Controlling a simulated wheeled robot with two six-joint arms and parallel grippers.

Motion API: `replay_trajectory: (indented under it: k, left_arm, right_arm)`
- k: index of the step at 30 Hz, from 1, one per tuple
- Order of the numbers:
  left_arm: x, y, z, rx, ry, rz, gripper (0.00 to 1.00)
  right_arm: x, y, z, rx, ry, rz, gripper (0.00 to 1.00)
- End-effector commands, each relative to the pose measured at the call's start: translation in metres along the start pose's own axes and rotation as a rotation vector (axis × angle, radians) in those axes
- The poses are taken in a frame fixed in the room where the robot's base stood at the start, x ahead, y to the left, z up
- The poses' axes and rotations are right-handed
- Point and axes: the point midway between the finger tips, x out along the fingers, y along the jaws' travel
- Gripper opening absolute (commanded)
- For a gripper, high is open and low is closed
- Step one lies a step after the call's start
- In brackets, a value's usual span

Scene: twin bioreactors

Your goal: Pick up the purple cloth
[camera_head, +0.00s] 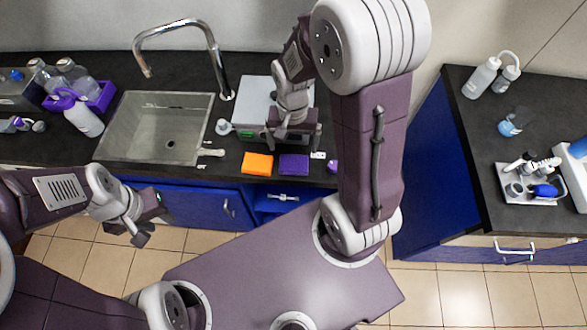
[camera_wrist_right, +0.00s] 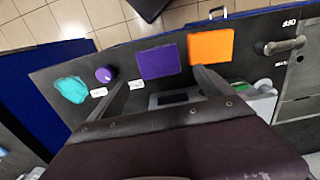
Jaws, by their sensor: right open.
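The purple cloth (camera_head: 294,164) lies flat on the dark counter near its front edge, right beside an orange cloth (camera_head: 257,163). In the right wrist view the purple cloth (camera_wrist_right: 161,62) is a flat rectangle, with the orange cloth (camera_wrist_right: 211,47) to its right. My right gripper (camera_head: 293,140) is above the counter just behind the purple cloth. Its fingers (camera_wrist_right: 160,90) are spread apart with nothing between them, and the cloth lies beyond the tips. My left gripper (camera_head: 141,232) is empty, low in front of the cabinets; its jaw opening is unclear.
A grey-white device (camera_head: 262,95) stands behind the cloths. The sink (camera_head: 155,125) and tap (camera_head: 215,62) are to the left. A round purple object (camera_wrist_right: 105,74), small labels and a teal item (camera_wrist_right: 70,90) lie on the counter to the cloth's left in the wrist view.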

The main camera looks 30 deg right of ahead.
Motion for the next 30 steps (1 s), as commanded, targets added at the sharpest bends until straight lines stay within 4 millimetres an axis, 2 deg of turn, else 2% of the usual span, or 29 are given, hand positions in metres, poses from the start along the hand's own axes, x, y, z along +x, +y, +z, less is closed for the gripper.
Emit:
replay_trajectory:
  k: [3,9,14,22,30]
  left_arm:
    - [-0.001,0.000,-0.001,0.000,0.002,0.000,0.36]
    - [0.003,0.000,0.000,0.000,0.002,0.000,0.36]
    - [0.003,0.000,0.000,0.000,0.002,0.000,0.36]
    - [0.008,0.000,0.000,0.000,0.002,0.000,0.36]
    - [0.008,0.000,0.000,0.000,0.002,0.000,0.36]
  right_arm:
    - [0.003,0.001,0.000,0.001,-0.001,0.000,0.93]
    - [0.033,0.001,0.001,-0.001,-0.001,0.000,0.93]
    - [0.038,0.001,0.000,-0.001,0.002,-0.001,0.93]
    - [0.083,0.002,0.002,-0.001,-0.002,0.001,0.93]
    - [0.089,0.001,0.001,-0.002,0.002,-0.002,0.93]
